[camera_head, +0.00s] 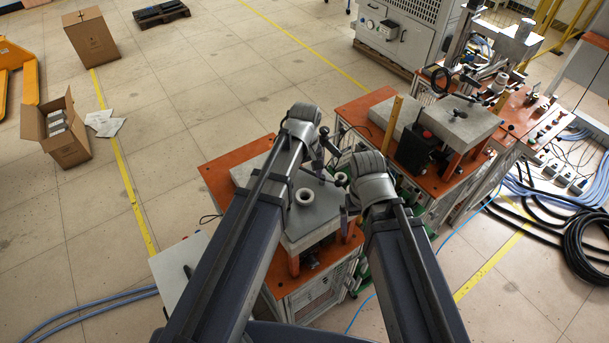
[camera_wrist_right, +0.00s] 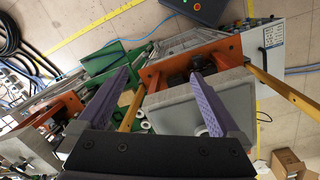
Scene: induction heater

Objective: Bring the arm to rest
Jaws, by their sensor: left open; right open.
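My left gripper (camera_head: 326,154) is above the near workstation in the head view, with its jaws apart and nothing seen between them. My right gripper (camera_head: 345,197) is close beside it, to the right, over the edge of the same workstation. In the right wrist view my right gripper (camera_wrist_right: 160,74) shows two purple fingers spread wide, with nothing held between them. Beyond the fingers lies a grey slab (camera_wrist_right: 177,115) on orange supports. Both arms reach forward from the bottom of the head view.
A second orange-topped workstation (camera_head: 352,109) stands to the right, with a black device (camera_head: 415,148). Black hoses (camera_head: 585,245) lie at the far right. Open floor (camera_head: 165,170) is at the left, with cardboard boxes (camera_head: 70,150).

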